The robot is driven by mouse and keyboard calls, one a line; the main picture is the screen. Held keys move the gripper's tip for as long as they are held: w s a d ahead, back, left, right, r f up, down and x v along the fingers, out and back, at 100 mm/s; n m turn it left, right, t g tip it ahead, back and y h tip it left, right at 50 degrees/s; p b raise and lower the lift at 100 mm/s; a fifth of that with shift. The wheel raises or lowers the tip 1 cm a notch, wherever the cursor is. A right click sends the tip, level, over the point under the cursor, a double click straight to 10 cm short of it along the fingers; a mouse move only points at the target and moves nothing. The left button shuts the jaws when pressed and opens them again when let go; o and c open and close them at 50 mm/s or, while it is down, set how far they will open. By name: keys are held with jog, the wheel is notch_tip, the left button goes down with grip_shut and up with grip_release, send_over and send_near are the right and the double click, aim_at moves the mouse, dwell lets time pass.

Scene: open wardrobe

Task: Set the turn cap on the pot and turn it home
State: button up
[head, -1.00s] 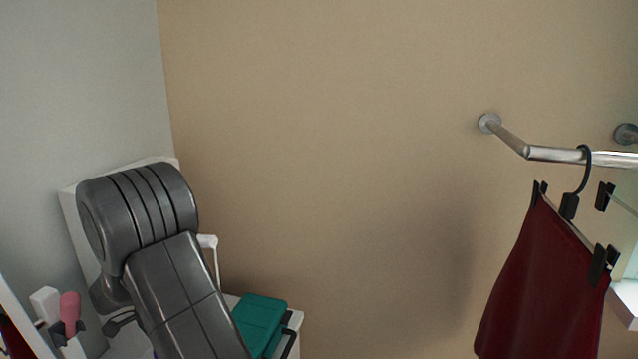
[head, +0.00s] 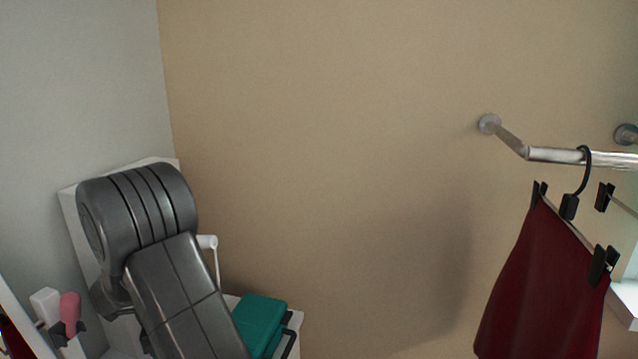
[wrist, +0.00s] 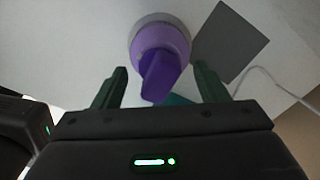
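In the wrist view, the turn cap (wrist: 160,75) is a dark purple ridged grip on a round lavender body (wrist: 168,38). A pale grey round rim shows behind it; I cannot tell where pot and cap meet, or whether the cap is seated. My gripper (wrist: 160,70) is open, with one dark green finger on each side of the purple grip. Clear gaps show between the fingers and the grip, so I hold nothing. In the head view my own arm hides the pot, the cap and most of the gripper.
A teal box (head: 262,322) stands on the white surface right of my arm. A pink-handled item (head: 70,308) sits in a holder at the lower left. A dark red skirt (head: 545,285) hangs from the rail (head: 555,154) at right. A grey square (wrist: 229,42) and white cable (wrist: 270,82) lie beside the cap.

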jog(key=shift+c, duration=0.5)
jog(key=n, duration=0.8)
jog(key=shift+n, duration=0.3)
jog(key=n, duration=0.8)
jog(key=shift+n, duration=0.3)
